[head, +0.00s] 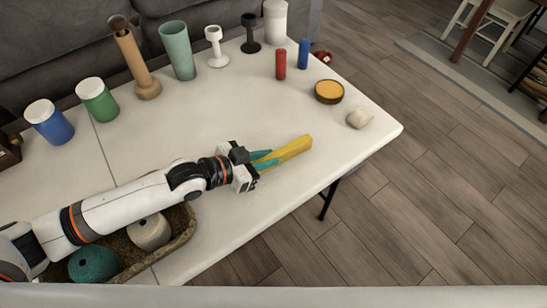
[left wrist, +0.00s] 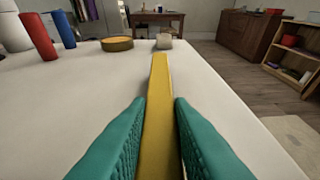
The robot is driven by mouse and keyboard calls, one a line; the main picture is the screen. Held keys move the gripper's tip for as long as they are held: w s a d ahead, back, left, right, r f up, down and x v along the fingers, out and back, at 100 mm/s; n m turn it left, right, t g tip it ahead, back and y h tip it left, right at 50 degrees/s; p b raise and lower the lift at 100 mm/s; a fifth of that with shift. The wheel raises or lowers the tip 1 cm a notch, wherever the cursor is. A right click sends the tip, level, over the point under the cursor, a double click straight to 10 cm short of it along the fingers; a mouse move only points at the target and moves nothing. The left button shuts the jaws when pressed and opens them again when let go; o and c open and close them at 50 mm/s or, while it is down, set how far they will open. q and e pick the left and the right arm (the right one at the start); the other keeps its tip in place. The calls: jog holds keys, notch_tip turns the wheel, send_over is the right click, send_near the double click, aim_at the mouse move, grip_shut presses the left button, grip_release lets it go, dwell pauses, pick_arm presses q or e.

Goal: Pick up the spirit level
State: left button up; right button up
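The spirit level, a yellow bar (head: 292,147), is near the front right edge of the white table. My left gripper (head: 264,160) has its two teal fingers on either side of the bar's near end. In the left wrist view the bar (left wrist: 158,95) runs straight ahead between the fingers (left wrist: 159,115), which lie close against both its sides. The gripper looks shut on it. I cannot tell whether the bar is clear of the tabletop. My right gripper is not in view.
A brown tray (head: 186,237) with a teal ball (head: 93,262) and a pale round object (head: 149,231) lies under my left arm. A yellow-topped tin (head: 329,91) and pale stone (head: 360,118) stand beyond the bar. Cups and cylinders line the far side. The table middle is clear.

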pick_arm(q)
grip_shut()
jog(key=shift+r, duration=0.15)
